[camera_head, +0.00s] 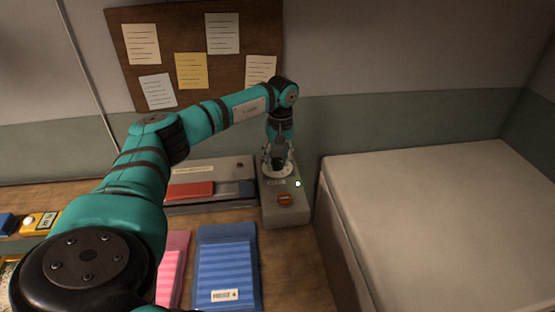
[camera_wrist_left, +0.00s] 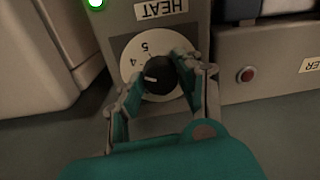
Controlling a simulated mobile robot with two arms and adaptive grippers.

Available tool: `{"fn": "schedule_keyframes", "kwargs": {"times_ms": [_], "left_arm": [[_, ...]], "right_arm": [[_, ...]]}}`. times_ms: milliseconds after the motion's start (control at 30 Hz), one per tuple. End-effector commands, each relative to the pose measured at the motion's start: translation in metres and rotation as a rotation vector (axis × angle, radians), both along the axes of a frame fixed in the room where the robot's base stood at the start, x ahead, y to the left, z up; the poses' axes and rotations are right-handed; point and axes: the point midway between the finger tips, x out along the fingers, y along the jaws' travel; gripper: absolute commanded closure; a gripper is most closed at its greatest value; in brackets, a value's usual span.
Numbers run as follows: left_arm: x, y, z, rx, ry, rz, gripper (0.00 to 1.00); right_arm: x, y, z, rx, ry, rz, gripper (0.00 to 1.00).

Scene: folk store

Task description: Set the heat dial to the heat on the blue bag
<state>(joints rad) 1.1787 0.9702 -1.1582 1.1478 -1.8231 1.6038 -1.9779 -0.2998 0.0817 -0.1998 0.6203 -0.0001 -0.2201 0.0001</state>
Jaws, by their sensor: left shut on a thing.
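A short white mark on the knob points left in the left wrist view, near the 4; the exact setting is hard to tell. My left gripper (camera_head: 278,160) is over the dial on the grey control box (camera_head: 270,215), its fingers (camera_wrist_left: 160,78) shut on either side of the knob. The blue bag (camera_head: 226,262) lies flat on the table; its white label ends in a 4.
A green light (camera_head: 298,184) is lit on the box, near an orange-red button (camera_head: 285,200). A sealer with a red bar (camera_head: 189,190) stands left of the box. A pink bag (camera_head: 173,268) lies beside the blue one. A large pale chest (camera_head: 440,215) stands at right.

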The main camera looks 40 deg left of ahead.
Motion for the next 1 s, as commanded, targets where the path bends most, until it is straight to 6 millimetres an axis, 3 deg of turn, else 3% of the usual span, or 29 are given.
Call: {"fn": "schedule_keyframes", "kwargs": {"times_ms": [667,700,867,1000], "left_arm": [[0.0014,0.0003,0.0022,0.000,-0.006,-0.068,0.97],[0.0014,0.0003,0.0022,0.000,-0.006,-0.068,0.63],[0.0009,0.0003,0.0015,0.001,-0.004,-0.068,0.43],[0.0005,0.0002,0.0009,0.000,-0.003,-0.068,0.42]], "right_arm": [[0.0000,0.0027,0.0000,0.003,0.000,-0.002,1.00],[0.0000,0.0028,0.0000,0.003,0.000,-0.002,1.00],[0.0000,0.0029,0.0000,0.003,0.000,-0.001,1.00],[-0.0001,0.0028,-0.0001,0.003,0.000,-0.001,1.00]]}}
